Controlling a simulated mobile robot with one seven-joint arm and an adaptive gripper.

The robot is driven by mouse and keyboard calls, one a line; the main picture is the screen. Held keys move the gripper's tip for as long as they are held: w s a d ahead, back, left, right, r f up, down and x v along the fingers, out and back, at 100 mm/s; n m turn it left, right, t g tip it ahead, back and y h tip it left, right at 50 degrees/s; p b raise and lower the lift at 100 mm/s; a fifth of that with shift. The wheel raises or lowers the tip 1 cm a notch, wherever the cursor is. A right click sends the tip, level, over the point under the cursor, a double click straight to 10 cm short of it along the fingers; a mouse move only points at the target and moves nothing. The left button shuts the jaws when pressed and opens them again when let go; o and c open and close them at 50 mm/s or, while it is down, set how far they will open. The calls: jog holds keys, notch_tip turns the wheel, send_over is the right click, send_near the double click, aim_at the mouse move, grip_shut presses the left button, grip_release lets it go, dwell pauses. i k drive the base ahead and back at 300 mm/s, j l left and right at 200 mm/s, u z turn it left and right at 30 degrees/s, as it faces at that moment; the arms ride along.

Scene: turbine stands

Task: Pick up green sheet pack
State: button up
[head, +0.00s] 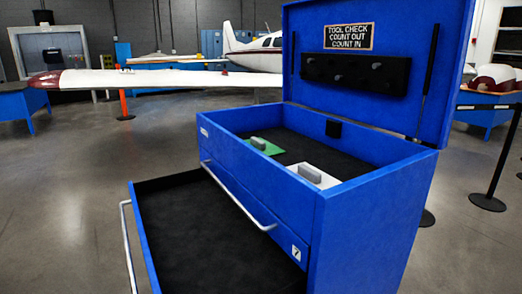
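The green sheet pack (263,146) lies flat on the black lining inside the top compartment of the blue tool chest (370,210), near its left end. A grey block (258,143) sits on top of it. The chest's front wall hides part of the pack's near edge. A white sheet pack (320,177) with a similar grey block (310,173) lies nearer, to the right of the green one. My gripper is not in view.
The chest lid (455,60) stands open at the back. A lower drawer (215,235) is pulled out toward the left, empty, with a metal handle (128,250). A barrier post (490,200) stands at right. An aircraft wing (150,79) spans behind. Floor at left is clear.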

aim_at(269, 148)
jog(key=l+u, duration=0.1)
jog(key=u, duration=0.7)
jog(key=i+l+u, duration=0.1)
jog(key=l+u, duration=1)
jog(key=l, duration=0.5)
jog(key=k+l+u, duration=0.15)
jog(key=l, duration=0.5)
jog(key=k+l+u, duration=0.1)
jog(key=k, duration=0.2)
jog(key=k+l+u, duration=0.1)
jog(key=k, duration=0.25)
jog(key=i+l+z, duration=0.1)
jog(key=l, duration=0.3)
jog(key=i+l+z, duration=0.1)
jog(key=i+l, duration=0.25)
